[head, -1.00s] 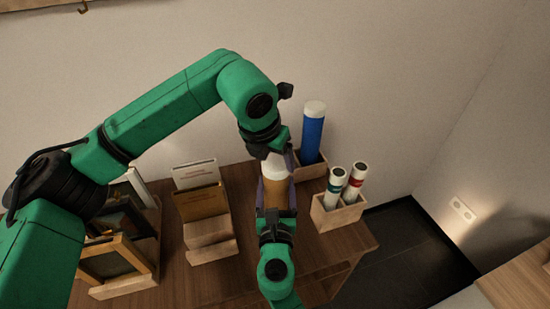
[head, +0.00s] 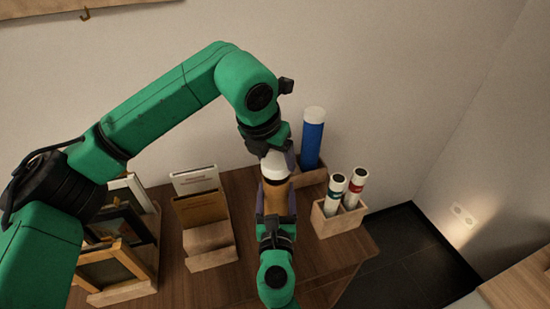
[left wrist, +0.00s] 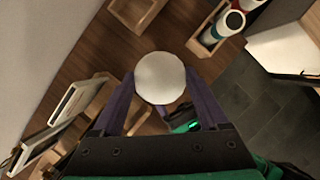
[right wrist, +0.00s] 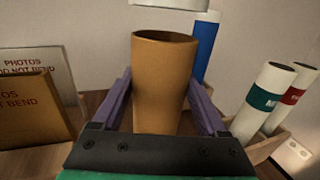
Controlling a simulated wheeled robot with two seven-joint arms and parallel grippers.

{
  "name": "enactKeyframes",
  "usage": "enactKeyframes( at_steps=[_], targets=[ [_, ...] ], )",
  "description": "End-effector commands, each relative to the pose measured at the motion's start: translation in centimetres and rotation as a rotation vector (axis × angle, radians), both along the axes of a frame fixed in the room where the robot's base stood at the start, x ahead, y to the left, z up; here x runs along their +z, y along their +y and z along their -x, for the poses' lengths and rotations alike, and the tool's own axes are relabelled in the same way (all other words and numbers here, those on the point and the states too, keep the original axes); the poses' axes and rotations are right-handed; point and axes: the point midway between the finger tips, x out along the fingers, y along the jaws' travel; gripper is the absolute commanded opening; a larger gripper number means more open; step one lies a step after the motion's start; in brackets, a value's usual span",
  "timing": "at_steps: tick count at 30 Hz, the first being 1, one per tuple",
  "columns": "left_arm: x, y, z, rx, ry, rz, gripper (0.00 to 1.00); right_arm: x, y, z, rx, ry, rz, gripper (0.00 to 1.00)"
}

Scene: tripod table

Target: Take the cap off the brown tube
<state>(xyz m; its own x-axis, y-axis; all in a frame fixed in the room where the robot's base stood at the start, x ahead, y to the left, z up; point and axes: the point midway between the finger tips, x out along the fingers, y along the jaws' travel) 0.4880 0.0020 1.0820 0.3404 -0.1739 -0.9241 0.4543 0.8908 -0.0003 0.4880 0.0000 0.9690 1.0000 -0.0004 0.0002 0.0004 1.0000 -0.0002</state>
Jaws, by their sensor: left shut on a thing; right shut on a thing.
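The brown tube (head: 278,201) stands upright in my right gripper (head: 275,192), whose fingers are shut on its sides. In the right wrist view the brown tube (right wrist: 158,85) shows an open top rim. The white cap (head: 275,165) is apart from the tube, a little above it, and my left gripper (head: 277,155) is shut on it. In the left wrist view the round top of the cap (left wrist: 160,78) sits between the fingers and hides most of the tube. The cap's lower edge (right wrist: 170,3) shows at the top of the right wrist view.
A blue tube with a white cap (head: 312,140) stands in a wooden holder behind. A wooden box (head: 338,222) with two white tubes, one green-banded and one red-banded, stands at right. A rack with envelopes (head: 202,205) and a rack of frames (head: 115,265) stand at left.

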Motion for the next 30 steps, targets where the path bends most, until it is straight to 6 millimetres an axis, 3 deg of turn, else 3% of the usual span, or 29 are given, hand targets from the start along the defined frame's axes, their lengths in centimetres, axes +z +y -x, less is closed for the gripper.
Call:
enactKeyframes(
  at_steps=[5,12,17,18,19,30],
  targets=[
    [0.7,0.0,0.0,0.001,-0.002,0.001,0.1,0.0,0.0,0.0,0.0,0.0,0.0,0.0],
    [4.0,0.0,0.0,0.0,-0.001,0.0,0.1,0.0,0.0,0.0,0.0,0.0,0.0,0.0],
    [4.0,0.0,0.0,0.0,0.0,0.0,0.1,0.0,0.0,0.0,0.0,0.0,0.0,0.0],
    [4.0,0.0,0.0,0.0,0.0,0.0,0.1,0.0,0.0,0.0,0.0,0.0,0.0,0.87],
    [4.0,0.0,0.0,0.0,0.0,0.0,0.1,0.0,0.0,0.0,0.0,0.0,0.0,0.98],
    [3.8,0.0,0.0,0.0,0.0,0.0,0.1,-0.1,0.0,0.8,0.0,0.0,0.002,1.0]
  ],
)
